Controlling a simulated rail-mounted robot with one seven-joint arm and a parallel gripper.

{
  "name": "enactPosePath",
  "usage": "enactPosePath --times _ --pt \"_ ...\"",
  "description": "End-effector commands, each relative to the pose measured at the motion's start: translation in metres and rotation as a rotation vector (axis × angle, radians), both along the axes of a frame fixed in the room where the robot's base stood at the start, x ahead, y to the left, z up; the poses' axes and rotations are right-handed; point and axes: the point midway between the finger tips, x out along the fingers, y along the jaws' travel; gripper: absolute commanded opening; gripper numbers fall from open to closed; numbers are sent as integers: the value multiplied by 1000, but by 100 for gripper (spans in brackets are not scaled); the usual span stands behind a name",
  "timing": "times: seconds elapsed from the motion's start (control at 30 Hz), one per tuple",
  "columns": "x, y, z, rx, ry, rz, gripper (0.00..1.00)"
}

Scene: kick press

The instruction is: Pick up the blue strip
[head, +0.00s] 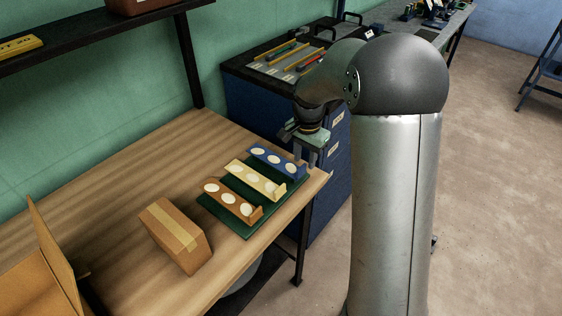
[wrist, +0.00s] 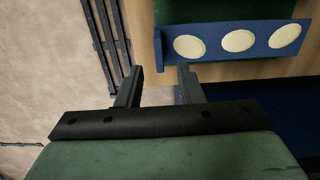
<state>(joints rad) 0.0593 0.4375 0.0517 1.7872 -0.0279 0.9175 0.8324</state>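The blue strip (head: 275,161) lies at the far end of a dark green tray (head: 244,232) on the wooden table, with several pale round spots along it. In the wrist view the blue strip (wrist: 206,54) runs across the upper right. My gripper (head: 308,157) is above the table's right edge, beside the strip's right end. In the wrist view my gripper (wrist: 161,80) has its two fingers apart with nothing between them. The fingertips are just below and left of the strip, and do not appear to touch it.
A cream strip (head: 254,180) and a brown strip (head: 230,201) lie on the same tray. A taped cardboard box (head: 176,237) and an open carton (head: 38,272) are to the left. A blue cabinet (head: 246,106) stands behind the table.

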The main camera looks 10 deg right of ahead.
Motion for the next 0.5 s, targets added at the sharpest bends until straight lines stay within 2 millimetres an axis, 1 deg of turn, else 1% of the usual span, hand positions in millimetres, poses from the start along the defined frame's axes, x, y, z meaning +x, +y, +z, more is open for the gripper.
enactPosePath --times 0.1,0.2,0.3,0.47,0.5 --pt "-1 0 -19 0 4 0 34" --pt "-1 0 -29 1 2 -1 34" --pt "-1 0 -33 1 1 -1 34" --pt "0 0 -33 0 0 -1 34" --pt "0 0 -33 0 0 -1 28"
